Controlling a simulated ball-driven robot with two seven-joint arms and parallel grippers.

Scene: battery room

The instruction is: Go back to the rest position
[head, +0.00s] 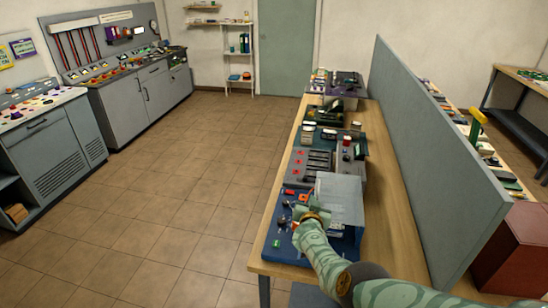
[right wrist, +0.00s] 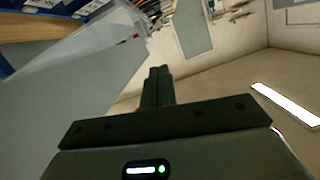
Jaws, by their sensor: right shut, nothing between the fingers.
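My right arm reaches in from the bottom right of the head view, over the near end of the wooden workbench (head: 380,180). Its gripper (head: 303,212) is beside a grey box-like unit (head: 340,198) on a blue base. Whether it touches the unit cannot be told. In the right wrist view the fingers of the right gripper (right wrist: 157,75) are together, with nothing between them. My left gripper is not in view.
A grey partition (head: 430,150) runs along the bench's right side. Devices and a keypad-like panel (head: 318,160) line the bench. Grey cabinets (head: 60,150) stand at the left. The tiled floor (head: 190,170) between is clear. A reddish-brown box (head: 515,250) stands at the right.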

